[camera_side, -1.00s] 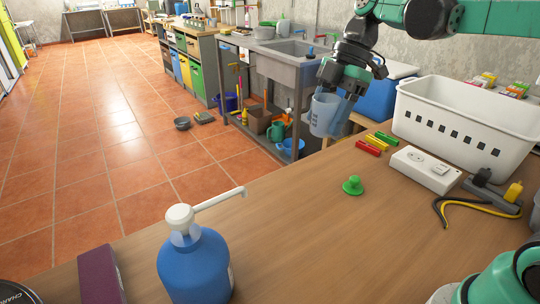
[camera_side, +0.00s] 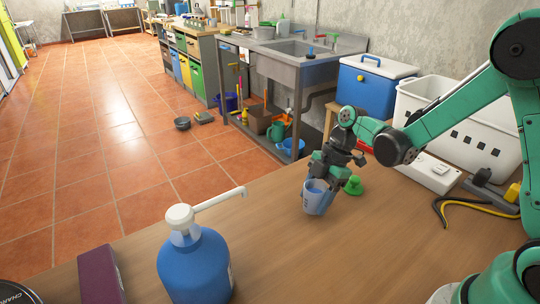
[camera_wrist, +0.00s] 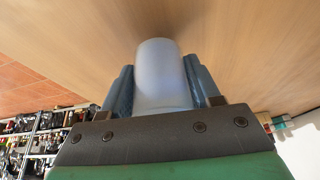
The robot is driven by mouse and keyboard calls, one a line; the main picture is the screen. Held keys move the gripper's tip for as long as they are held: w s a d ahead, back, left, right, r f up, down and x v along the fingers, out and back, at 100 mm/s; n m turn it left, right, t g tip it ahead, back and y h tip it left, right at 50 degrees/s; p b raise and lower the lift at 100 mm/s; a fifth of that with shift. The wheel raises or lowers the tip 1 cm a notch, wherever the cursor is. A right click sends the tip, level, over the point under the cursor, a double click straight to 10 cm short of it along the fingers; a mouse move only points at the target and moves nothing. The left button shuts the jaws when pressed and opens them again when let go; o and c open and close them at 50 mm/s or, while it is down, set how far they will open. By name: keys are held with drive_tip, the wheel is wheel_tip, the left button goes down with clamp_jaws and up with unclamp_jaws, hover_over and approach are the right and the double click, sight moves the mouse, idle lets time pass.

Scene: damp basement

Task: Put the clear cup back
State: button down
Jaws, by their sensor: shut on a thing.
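The clear cup (camera_side: 314,186) is a small, bluish see-through cup with faint marks on its side. My gripper (camera_side: 319,200) is shut on it, with fingers on both sides of the cup. In the side view the cup is roughly upright, mouth up, low over the wooden table (camera_side: 270,240). I cannot tell whether its base touches the wood. In the wrist view the cup (camera_wrist: 164,75) sits between the two blue-grey fingers, against bare wood.
A green knobbed piece (camera_side: 353,185) stands just right of my gripper. A white socket block (camera_side: 425,172), a white crate (camera_side: 470,120) and dark cables with a yellow plug lie right. A blue pump bottle (camera_side: 195,265) stands front left. The table's middle is clear.

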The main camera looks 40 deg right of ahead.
drive_tip(key=shift+f, duration=0.8)
drive_tip(key=shift+f, duration=0.1)
drive_tip(key=shift+c, duration=1)
unclamp_jaws()
drive_tip(key=v, duration=1.2)
drive_tip(key=s+a+r+m+t+h, duration=0.1)
drive_tip(key=s+a+m+t+h, duration=0.1)
drive_tip(key=m, duration=0.6)
drive_tip(key=s+a+r+m+t+h, duration=0.1)
drive_tip(key=s+m+t, duration=0.3)
drive_tip(key=m, duration=0.5)
drive_tip(key=shift+a+t+h, duration=0.4)
drive_tip(key=shift+a+h, duration=0.2)
drive_tip(key=shift+h, duration=0.2)
drive_tip(key=shift+r, duration=0.15)
